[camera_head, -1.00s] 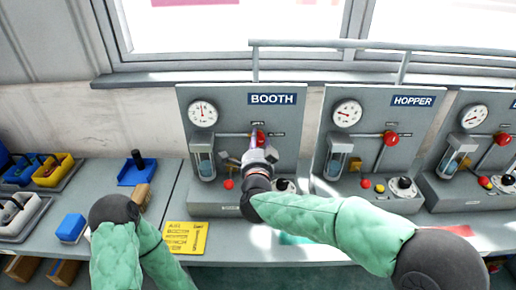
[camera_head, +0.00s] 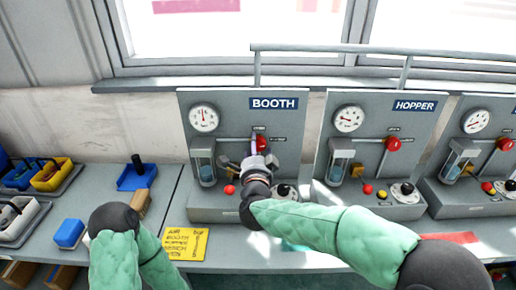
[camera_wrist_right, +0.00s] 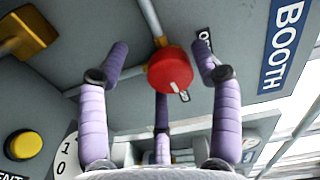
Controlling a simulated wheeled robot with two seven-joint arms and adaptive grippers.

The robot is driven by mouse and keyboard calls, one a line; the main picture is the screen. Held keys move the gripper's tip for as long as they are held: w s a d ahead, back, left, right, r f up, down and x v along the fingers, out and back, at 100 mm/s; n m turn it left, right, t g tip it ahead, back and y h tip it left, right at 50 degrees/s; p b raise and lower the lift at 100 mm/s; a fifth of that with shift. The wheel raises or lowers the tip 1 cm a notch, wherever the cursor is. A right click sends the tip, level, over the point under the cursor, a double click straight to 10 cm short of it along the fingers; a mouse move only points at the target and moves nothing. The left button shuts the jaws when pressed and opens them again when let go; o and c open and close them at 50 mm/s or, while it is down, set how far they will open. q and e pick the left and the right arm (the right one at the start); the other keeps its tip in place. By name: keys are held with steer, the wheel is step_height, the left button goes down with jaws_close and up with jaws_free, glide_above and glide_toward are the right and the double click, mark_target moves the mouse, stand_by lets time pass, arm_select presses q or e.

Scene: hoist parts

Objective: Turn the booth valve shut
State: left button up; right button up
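The booth valve is a red round knob (camera_head: 260,144) on the pipe of the panel marked BOOTH (camera_head: 230,115). In the right wrist view, the red knob (camera_wrist_right: 170,70) shows a pale mark at its lower edge. My right gripper (camera_head: 254,154) is in front of the knob, partly covering it in the head view. In the wrist view its purple fingers (camera_wrist_right: 160,58) are spread, one left of the knob, one right and one below. They look apart from it, so the gripper is open and empty. My left gripper is out of view; only its arm shows.
The HOPPER panel (camera_head: 345,120) with its own red knob (camera_head: 393,144) stands to the right. The booth panel carries a gauge (camera_head: 204,118), a glass cylinder (camera_head: 207,172) and a dial (camera_head: 284,192). A yellow note (camera_head: 186,243) lies in front; a rail (camera_head: 330,48) runs above.

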steer(key=shift+d+r, duration=0.2)
steer(key=shift+r, duration=0.05)
steer(key=shift+s, duration=0.15)
steer(key=s, duration=1.1)
steer(key=shift+s, duration=0.35)
steer(key=shift+f, duration=0.15)
